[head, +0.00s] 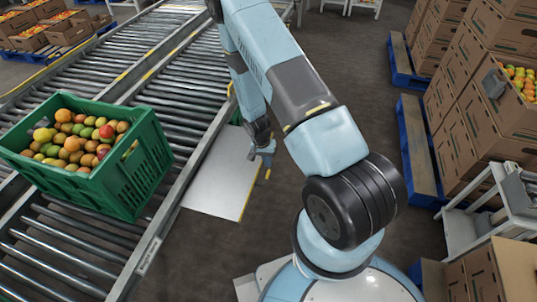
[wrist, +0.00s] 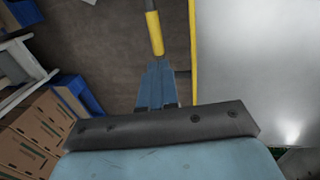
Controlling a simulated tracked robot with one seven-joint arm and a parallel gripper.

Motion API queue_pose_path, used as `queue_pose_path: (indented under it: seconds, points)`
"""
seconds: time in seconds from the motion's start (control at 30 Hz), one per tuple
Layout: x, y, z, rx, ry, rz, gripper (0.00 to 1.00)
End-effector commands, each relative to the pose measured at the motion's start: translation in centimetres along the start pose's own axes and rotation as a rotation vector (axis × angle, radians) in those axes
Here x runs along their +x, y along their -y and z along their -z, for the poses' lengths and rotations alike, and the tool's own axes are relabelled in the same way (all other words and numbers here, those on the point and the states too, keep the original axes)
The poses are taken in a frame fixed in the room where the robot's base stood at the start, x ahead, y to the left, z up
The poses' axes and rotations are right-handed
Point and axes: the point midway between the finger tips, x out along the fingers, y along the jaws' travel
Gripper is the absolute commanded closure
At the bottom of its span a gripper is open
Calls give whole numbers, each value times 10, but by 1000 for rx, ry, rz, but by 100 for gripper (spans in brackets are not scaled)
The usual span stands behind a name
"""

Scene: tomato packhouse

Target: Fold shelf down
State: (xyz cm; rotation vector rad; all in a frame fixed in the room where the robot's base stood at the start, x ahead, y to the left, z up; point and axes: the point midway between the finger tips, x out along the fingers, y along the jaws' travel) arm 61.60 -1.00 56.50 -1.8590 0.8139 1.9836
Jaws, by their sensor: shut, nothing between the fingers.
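The shelf (head: 215,178) is a pale grey panel with a yellow outer edge. It stands out from the right side of the roller conveyor and looks about level. In the wrist view the shelf (wrist: 250,50) fills the upper right, its yellow edge running up the picture. My gripper (head: 266,168) is beside the shelf's outer edge, near its far right corner. Whatever holds the shelf from below is hidden.
A green crate (head: 128,182) of tomatoes sits on the roller conveyor (head: 75,235) at the left. Cardboard boxes (head: 480,95) on blue pallets (head: 418,150) stand at the right, with a white stand (head: 465,225) nearby. The dark floor between the shelf and pallets is free.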

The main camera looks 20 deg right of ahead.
Motion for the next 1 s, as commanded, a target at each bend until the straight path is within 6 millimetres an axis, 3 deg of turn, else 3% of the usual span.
queue_pose_path:
  seconds: [0.2,0.57,0.6,0.73,1.0]
  points:
    - [16,0,0,-1,0,-1,100]
    - [20,0,0,-1,0,0,100]
    - [23,-16,12,10,2,-1,100]
    - [21,-3,2,1,0,2,100]
    - [35,-4,2,9,5,46,100]
